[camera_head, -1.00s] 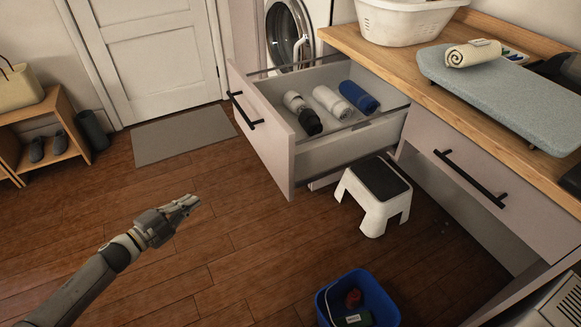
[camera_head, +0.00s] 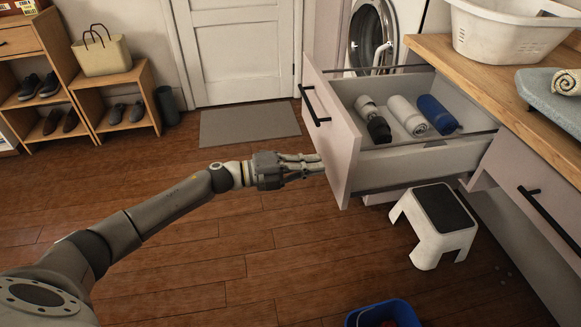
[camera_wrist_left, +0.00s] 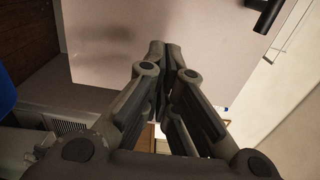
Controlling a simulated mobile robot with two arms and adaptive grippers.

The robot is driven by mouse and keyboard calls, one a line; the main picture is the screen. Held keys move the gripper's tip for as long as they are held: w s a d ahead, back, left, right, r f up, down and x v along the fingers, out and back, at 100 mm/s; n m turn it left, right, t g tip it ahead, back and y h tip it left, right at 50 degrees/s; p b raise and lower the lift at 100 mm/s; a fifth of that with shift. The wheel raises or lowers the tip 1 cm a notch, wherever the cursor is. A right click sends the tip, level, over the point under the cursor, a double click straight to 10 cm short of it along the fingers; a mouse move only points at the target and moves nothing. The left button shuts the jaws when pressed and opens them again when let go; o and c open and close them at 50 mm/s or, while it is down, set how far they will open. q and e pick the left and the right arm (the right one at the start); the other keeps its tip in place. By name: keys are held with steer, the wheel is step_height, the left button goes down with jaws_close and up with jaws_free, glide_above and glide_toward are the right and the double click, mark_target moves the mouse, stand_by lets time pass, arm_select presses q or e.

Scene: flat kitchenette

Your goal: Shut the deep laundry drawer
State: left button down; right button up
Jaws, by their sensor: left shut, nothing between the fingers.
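The deep drawer (camera_head: 337,150) stands pulled well out from the counter, with a pale front and a black bar handle (camera_head: 315,106). Rolled towels in white and blue and a dark-ended roll lie inside it. My left gripper (camera_head: 322,163) is shut and empty, its fingertips at the lower part of the drawer front, below the handle. In the left wrist view the closed fingers (camera_wrist_left: 165,45) point at the pale front panel (camera_wrist_left: 110,35); I cannot tell whether they touch it. The handle's black end (camera_wrist_left: 264,12) shows at upper right. My right gripper is not in view.
A white step stool (camera_head: 436,222) with a dark top stands under the open drawer's right side. A blue bucket (camera_head: 383,313) is at the bottom edge. A washing machine (camera_head: 371,38) stands behind the drawer. The wooden floor left of the drawer is clear.

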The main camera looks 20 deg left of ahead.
mark_target(337, 161)
arm_select(q)
steer(key=shift+x, duration=1.8)
